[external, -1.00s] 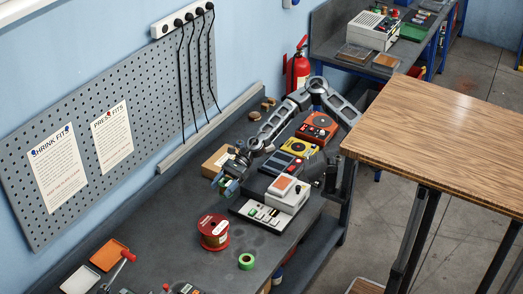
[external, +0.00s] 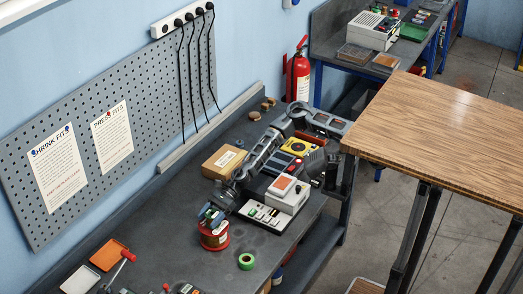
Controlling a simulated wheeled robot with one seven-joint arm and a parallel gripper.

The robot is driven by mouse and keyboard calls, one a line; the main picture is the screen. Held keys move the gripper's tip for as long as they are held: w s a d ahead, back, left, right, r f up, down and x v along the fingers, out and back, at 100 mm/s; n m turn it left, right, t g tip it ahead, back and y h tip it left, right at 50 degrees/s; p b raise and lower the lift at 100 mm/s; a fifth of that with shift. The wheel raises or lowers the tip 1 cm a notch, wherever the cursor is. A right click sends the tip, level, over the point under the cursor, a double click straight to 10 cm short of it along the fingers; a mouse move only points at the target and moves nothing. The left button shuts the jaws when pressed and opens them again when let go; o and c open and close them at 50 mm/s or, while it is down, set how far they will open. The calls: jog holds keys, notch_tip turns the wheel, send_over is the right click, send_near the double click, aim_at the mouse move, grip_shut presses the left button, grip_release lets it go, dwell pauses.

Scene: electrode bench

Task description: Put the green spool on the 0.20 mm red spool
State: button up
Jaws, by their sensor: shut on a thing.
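The red spool (external: 214,241) stands upright on the dark bench, wound with dull green-brown wire. My gripper (external: 211,216) is directly over its top, pointing down, and covers part of its upper flange. The gripper is shut on a small greenish piece, taken as the green spool, mostly hidden between the blue-tipped fingers. I cannot tell whether this piece touches the red spool. The 0.20 mm label is too small to read.
A white-and-grey device (external: 287,194) and a cardboard box (external: 224,161) stand behind. Orange (external: 109,255) and white trays (external: 80,279) lie front left. The bench left of the red spool is clear.

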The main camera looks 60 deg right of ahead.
dwell(0.3)
jog(key=o, duration=1.5)
jog(key=shift+f, duration=0.15)
jog(key=shift+d+r, duration=0.1)
jog(key=shift+r, duration=0.1)
jog(key=b+v, duration=0.1)
jog(key=v, duration=1)
jog(key=shift+d+b, duration=0.35)
jog(key=shift+d, duration=0.05)
jog(key=shift+s+r, duration=0.1)
